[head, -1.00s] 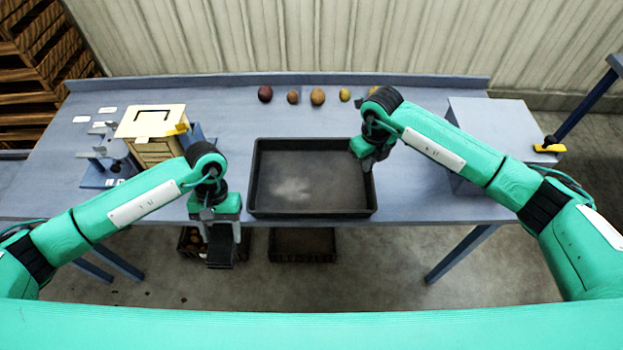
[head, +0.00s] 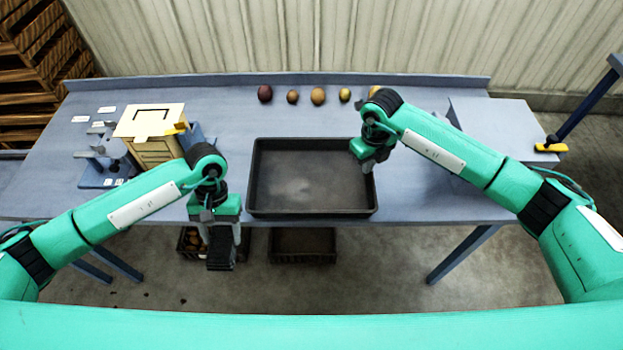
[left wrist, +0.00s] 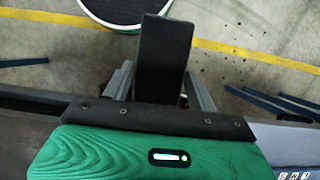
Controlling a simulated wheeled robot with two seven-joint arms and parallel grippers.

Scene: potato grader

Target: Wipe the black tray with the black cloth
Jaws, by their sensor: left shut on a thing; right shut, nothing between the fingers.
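The black tray (head: 312,211) lies on the blue table, with a pale dusty smudge on its floor left of the middle. My left gripper (head: 221,245) is at the table's front edge, left of the tray and apart from it. It is shut on the black cloth (head: 220,257), which hangs down below the fingers. The cloth also shows as a dark flat strip in the left wrist view (left wrist: 164,60), between the fingers. My right gripper (head: 368,166) is shut and empty at the tray's right rim; whether it touches the rim I cannot tell.
Several potatoes (head: 318,96) stand in a row behind the tray. A cream box (head: 152,125) and a blue stand (head: 100,172) are at the left, a blue-grey box (head: 500,120) at the right. Dark crates (head: 302,246) sit under the table's front edge.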

